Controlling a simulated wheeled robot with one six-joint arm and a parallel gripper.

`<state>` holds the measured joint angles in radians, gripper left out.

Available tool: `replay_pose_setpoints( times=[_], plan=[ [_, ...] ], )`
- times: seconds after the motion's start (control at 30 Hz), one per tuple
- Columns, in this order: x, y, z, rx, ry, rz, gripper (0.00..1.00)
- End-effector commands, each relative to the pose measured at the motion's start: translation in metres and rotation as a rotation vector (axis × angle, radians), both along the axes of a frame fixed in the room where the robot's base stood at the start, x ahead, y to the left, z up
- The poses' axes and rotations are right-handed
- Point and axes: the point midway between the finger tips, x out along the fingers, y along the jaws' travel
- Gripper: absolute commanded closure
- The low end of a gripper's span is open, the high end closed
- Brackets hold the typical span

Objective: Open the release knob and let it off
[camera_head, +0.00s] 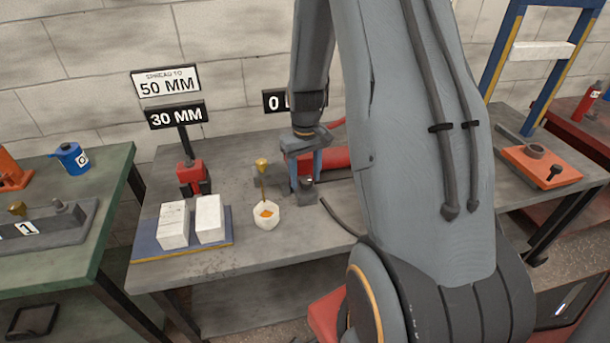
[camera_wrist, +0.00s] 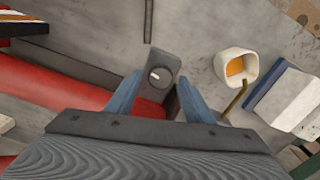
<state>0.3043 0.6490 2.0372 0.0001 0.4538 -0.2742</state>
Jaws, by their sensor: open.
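The release knob (camera_wrist: 161,76) is a dark round knob with a white mark, on a small grey block at one end of a red cylinder body (camera_wrist: 45,85). In the head view the knob (camera_head: 306,183) is small and dark, and the red body (camera_head: 335,158) is partly hidden by my arm. My gripper (camera_wrist: 160,83) is open, with its blue fingers on either side of the knob block. In the head view my gripper (camera_head: 306,168) points down over this end of the body. I cannot tell whether the fingers touch the knob.
A white cup with orange inside (camera_head: 266,214) and a brass-coloured stick stand left of the knob. Two white blocks (camera_head: 192,222) sit on a blue plate. A red spreader (camera_head: 192,177) stands behind them, below signs reading "SPREAD TO 50 MM" (camera_head: 166,82) and "30 MM" (camera_head: 177,115).

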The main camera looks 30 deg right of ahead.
Motion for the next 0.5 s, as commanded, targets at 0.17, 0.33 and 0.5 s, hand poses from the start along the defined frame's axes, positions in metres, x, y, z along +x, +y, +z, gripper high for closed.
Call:
replay_pose_setpoints(
  times=[0.17,0.33,0.5],
  plan=[
    [0.0,0.0,0.004,0.0,-0.001,0.0,0.52],
    [0.001,-0.001,0.023,-0.001,-0.004,-0.001,0.52],
    [0.001,0.0,0.05,-0.001,-0.003,0.0,0.52]
  ],
)
